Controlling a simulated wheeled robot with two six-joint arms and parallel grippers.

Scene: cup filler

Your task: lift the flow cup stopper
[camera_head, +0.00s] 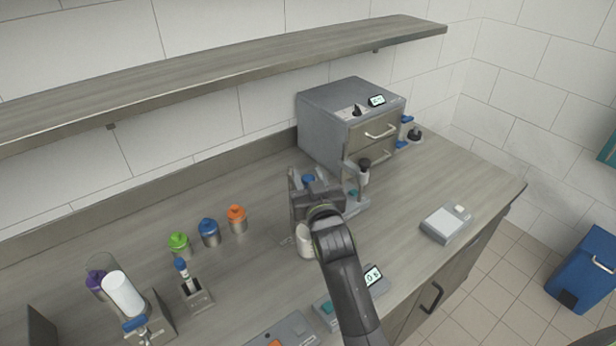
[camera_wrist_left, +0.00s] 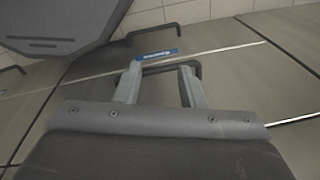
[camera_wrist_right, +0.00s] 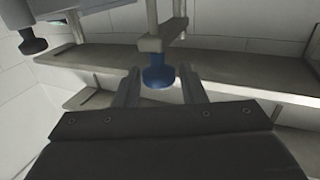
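My right gripper (camera_head: 302,190) is over the counter beside a metal stand (camera_head: 358,190) with a black knob (camera_head: 364,163). A blue knob, which looks like the flow cup stopper (camera_head: 308,179), shows just behind the gripper. In the right wrist view this blue knob (camera_wrist_right: 157,77) is between and beyond the parted fingers of the right gripper (camera_wrist_right: 158,88); I cannot tell whether they touch it. The cup body is mostly hidden by the gripper. My left gripper (camera_wrist_left: 160,85) shows only in its wrist view, open and empty in front of cabinet doors.
A grey oven-like box (camera_head: 340,115) stands behind the stand. Green (camera_head: 179,243), blue (camera_head: 209,232) and orange (camera_head: 237,218) capped cups are left of the gripper. A scale (camera_head: 444,223) is at the right, and a shelf (camera_head: 220,70) hangs above. A pale cylinder (camera_head: 304,243) is beside my right arm.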

